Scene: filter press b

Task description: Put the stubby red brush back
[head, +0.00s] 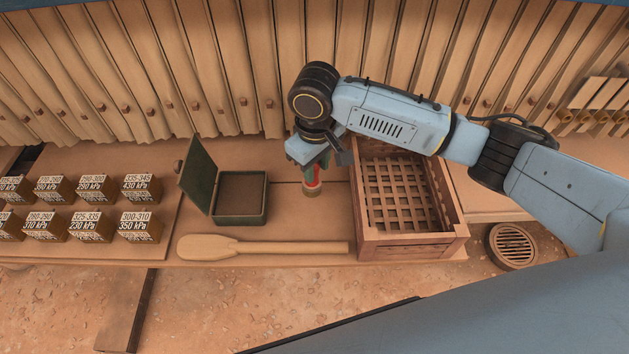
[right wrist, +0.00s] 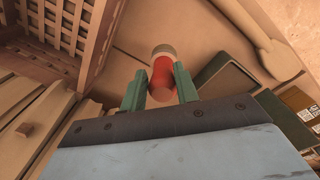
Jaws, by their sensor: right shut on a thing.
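The stubby red brush (head: 311,186) hangs below my right gripper (head: 314,170) in the head view, with its pale end pointing down. In the right wrist view the brush (right wrist: 162,75) shows a red body and a tan end, between the two green fingers of the right gripper (right wrist: 160,88). The gripper is shut on it. The brush is between the open green box (head: 240,197) and the slatted wooden crate (head: 408,246). Whether its lower end touches the bench cannot be told. My left gripper is not in view.
A wooden paddle (head: 262,247) lies along the bench's front edge. Several labelled blocks (head: 92,187) stand in two rows at the left. A row of upright filter plates (head: 250,70) lines the back. A round floor drain (head: 513,245) is at the right.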

